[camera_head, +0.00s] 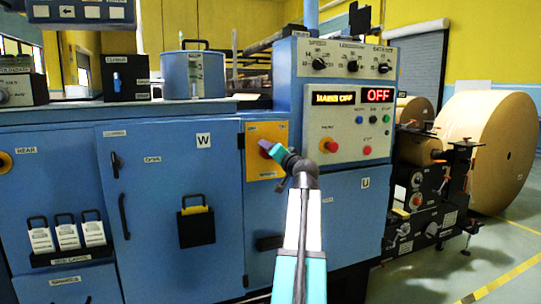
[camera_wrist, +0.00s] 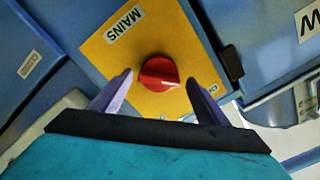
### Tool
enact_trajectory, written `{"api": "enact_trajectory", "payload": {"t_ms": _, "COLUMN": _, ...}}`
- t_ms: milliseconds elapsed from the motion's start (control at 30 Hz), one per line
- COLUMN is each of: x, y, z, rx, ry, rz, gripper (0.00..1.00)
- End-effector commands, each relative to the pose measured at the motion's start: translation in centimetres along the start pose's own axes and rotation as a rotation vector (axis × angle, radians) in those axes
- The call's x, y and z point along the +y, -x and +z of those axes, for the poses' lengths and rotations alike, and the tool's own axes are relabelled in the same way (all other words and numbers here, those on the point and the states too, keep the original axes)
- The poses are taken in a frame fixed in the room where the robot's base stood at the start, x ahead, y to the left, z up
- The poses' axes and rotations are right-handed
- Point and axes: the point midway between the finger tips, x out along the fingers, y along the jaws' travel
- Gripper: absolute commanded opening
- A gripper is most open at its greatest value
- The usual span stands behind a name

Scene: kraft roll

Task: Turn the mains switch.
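The mains switch (camera_wrist: 159,73) is a red rotary knob on a yellow plate (camera_wrist: 185,35) labelled MAINS, seen in the wrist view. My gripper (camera_wrist: 158,83) is open, with one purple finger on each side of the knob and a gap to it. In the head view my gripper (camera_head: 267,150) is in front of the yellow plate (camera_head: 262,182) on the blue cabinet. It hides much of the knob there. The display (camera_head: 333,98) reads MAINS OFF, and a red display (camera_head: 378,95) beside it reads OFF.
A control panel (camera_head: 347,135) with dials, buttons and a red knob (camera_head: 331,146) stands right of the plate. A black handle (camera_wrist: 230,62) sits close beside the plate. Large kraft rolls (camera_head: 490,150) stand at the right. Clear floor (camera_head: 500,265) lies at the lower right.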

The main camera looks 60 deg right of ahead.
Motion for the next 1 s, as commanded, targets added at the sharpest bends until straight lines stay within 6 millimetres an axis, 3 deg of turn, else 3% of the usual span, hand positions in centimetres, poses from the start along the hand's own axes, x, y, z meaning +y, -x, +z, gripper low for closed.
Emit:
{"api": "enact_trajectory", "payload": {"t_ms": 467, "x": 0.1, "y": 1.0, "z": 0.2, "rx": -0.003, "ry": -0.001, "rz": 0.001, "gripper": 0.69}}
{"api": "enact_trajectory", "payload": {"t_ms": 1000, "x": 0.0, "y": 6.4, "z": 0.2, "rx": -0.002, "ry": 0.000, "rz": 0.001, "gripper": 0.69}}
